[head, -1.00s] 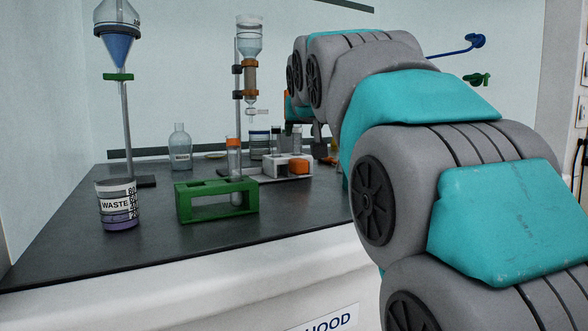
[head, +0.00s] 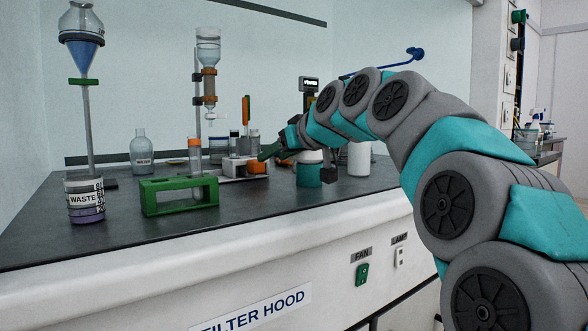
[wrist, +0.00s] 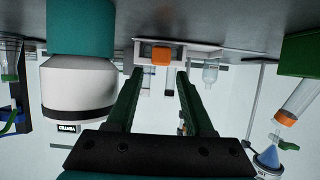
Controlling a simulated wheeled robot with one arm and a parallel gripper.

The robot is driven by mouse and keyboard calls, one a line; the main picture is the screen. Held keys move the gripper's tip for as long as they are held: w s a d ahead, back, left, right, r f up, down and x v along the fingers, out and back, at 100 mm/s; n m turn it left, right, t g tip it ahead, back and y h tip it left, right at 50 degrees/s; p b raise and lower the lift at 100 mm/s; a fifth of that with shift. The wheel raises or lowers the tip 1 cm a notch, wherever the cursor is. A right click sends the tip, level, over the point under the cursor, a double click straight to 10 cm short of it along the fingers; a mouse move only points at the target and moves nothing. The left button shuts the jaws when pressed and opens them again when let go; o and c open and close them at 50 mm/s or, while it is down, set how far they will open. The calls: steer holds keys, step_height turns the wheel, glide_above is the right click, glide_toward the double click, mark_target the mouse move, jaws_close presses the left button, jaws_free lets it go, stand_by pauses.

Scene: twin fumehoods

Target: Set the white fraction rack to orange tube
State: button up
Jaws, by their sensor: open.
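The white fraction rack (head: 233,164) lies low on the black worktop, with an orange block (head: 257,167) at its right front and several upright vials. In the wrist view, which looks upside down, the white rack (wrist: 205,50) and its orange block (wrist: 160,56) show beyond the fingertips. My gripper (head: 268,153) is open, with green fingers just right of the rack. In the wrist view the gripper (wrist: 160,72) has its fingers spread to either side of the block's line, with nothing held. An orange-topped tube (head: 194,150) stands at the green rack (head: 152,198).
A waste jar (head: 85,200) and a funnel stand (head: 88,120) are at the left. A column stand (head: 208,85) rises behind the racks. A teal-and-white container (head: 309,172) stands close by my gripper. Bare worktop (head: 250,205) lies in front.

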mark_target(259, 164)
steer(key=shift+w+a+f, duration=0.15)
steer(key=shift+w+a, duration=0.2)
steer(key=shift+w, duration=0.05)
steer(key=x, duration=0.7)
steer(key=shift+s, duration=0.1)
steer(key=shift+c, duration=0.3)
jaws_close()
stand_by(0.7)
